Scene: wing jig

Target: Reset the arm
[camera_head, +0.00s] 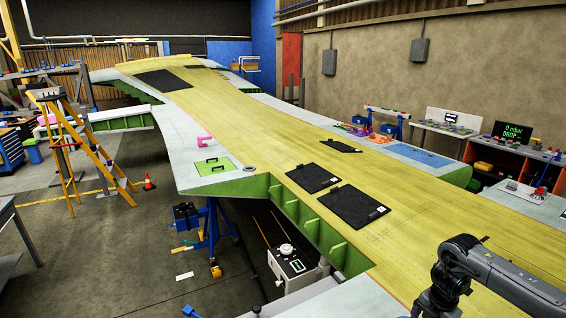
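A dark grey jointed arm, which looks like my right arm, comes in at the lower right corner of the head view. It reaches over the wing's near edge, and its far end bends down out of the bottom of the picture. Its gripper does not show, so what it holds is hidden. My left arm and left gripper are not in view. The large wing (265,130) has a yellow-green upper skin and grey edges, and runs from the far left to the near right. Black panels (354,206) lie on its skin.
A green panel with handles (213,166) and a pink clamp-like piece (204,140) lie on the wing's left edge. A yellow stepladder (90,150) and an orange cone (148,182) stand on the left floor. A white-topped unit (291,263) stands below the wing. Benches line the right wall.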

